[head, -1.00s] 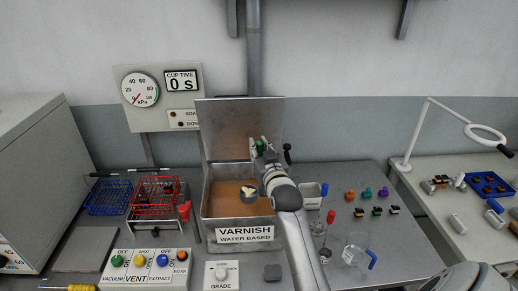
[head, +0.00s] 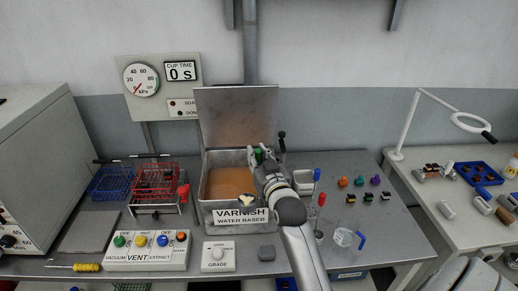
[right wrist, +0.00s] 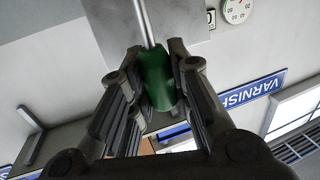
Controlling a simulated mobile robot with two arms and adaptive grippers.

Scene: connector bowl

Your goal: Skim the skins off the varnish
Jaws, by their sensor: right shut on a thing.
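The varnish tank (head: 207,210) stands open with its metal lid (head: 236,118) raised behind it. Amber varnish (head: 227,184) shows inside. My right gripper (head: 262,158), above the tank's right side, is shut on a green handle (head: 257,154). The right wrist view shows the green handle (right wrist: 158,80) between both fingers, with a thin metal rod running from it. A small pale piece with a dark edge (head: 245,200) shows at the tank's front right, by the label; I cannot tell whether it rests on the tool's head. My left gripper is out of view.
A small pale bin (head: 303,181) stands right of the tank, partly behind my arm. Blue and red wire baskets (head: 155,174) are at left. A button box (head: 147,252) and grade dial (head: 218,256) are in front. Coloured connectors (head: 359,182) and a glass beaker (head: 343,237) are at right.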

